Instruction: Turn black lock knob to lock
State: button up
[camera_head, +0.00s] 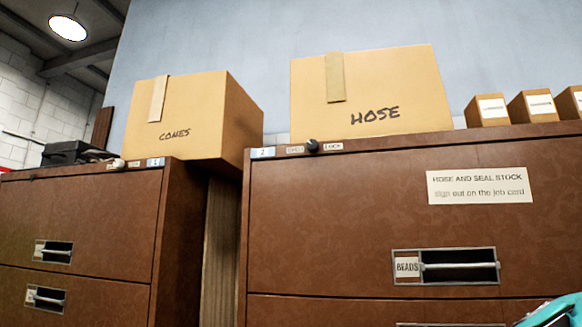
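A small round black lock knob (312,145) sits on the front top edge of the right brown cabinet (345,205). A small label (295,150) is to its left, too small to read surely. A label reading LOCK (333,146) is just to its right. Any pointer mark on the knob is too small to make out, so I cannot tell which way it is turned.
A HOSE box (375,92) stands on the right cabinet behind the knob. A CONES box (180,120) stands on the left cabinet (80,225), which has a pale knob (118,163). The BEADS drawer (458,266) looks shut. Small boxes (530,106) stand at the right.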

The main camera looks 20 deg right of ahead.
aim_at(312, 146)
jog(key=i, duration=0.9)
jog(key=z, duration=3.8)
jog(key=k, duration=2.1)
jog(key=u, duration=0.45)
